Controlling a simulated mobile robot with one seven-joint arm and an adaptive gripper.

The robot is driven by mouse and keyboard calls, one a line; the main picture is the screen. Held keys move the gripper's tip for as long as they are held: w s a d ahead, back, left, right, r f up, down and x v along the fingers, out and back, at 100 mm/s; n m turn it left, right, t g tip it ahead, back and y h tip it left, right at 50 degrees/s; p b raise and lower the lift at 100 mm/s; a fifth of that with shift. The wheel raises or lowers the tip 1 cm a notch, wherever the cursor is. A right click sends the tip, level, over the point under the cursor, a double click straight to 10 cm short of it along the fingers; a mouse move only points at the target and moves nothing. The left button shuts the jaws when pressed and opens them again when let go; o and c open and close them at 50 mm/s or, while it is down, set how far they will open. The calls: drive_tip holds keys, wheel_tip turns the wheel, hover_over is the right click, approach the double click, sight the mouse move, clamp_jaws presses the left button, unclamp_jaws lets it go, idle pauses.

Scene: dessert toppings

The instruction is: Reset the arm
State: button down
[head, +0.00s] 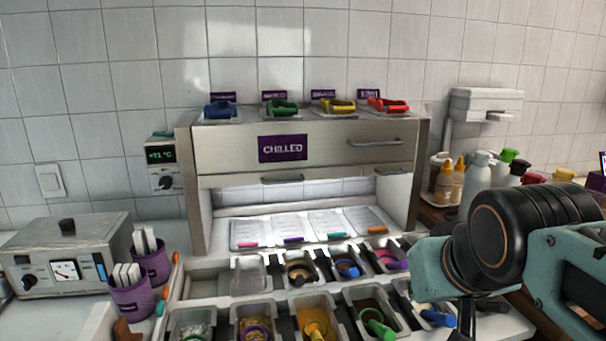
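My arm shows at the right of the head view, as teal links and a thick black joint. It reaches in from the right edge, in front of the bottles and the right end of the topping station. I cannot make out my gripper or its fingertips in this view. The arm hides part of the counter and of the right-hand topping bins. No object is seen held.
Topping bins (248,276) with coloured scoops fill the counter front. Behind stands a steel cabinet marked CHILLED (350,143), with coloured scoops on top. Purple cups (132,300) and a metal appliance (68,252) stand left. Bottles (479,175) crowd the right.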

drive_tip(key=s+a+f+g+p, duration=0.25)
drive_tip(key=s+a+f, duration=0.2)
drive_tip(key=s, duration=0.25)
wheel_tip(320, 180, up, 18)
drive_tip(key=p, duration=1.7)
drive_tip(key=shift+w+d+y, duration=0.15)
drive_tip(key=shift+d+y, duration=0.2)
drive_tip(key=shift+y, duration=0.05)
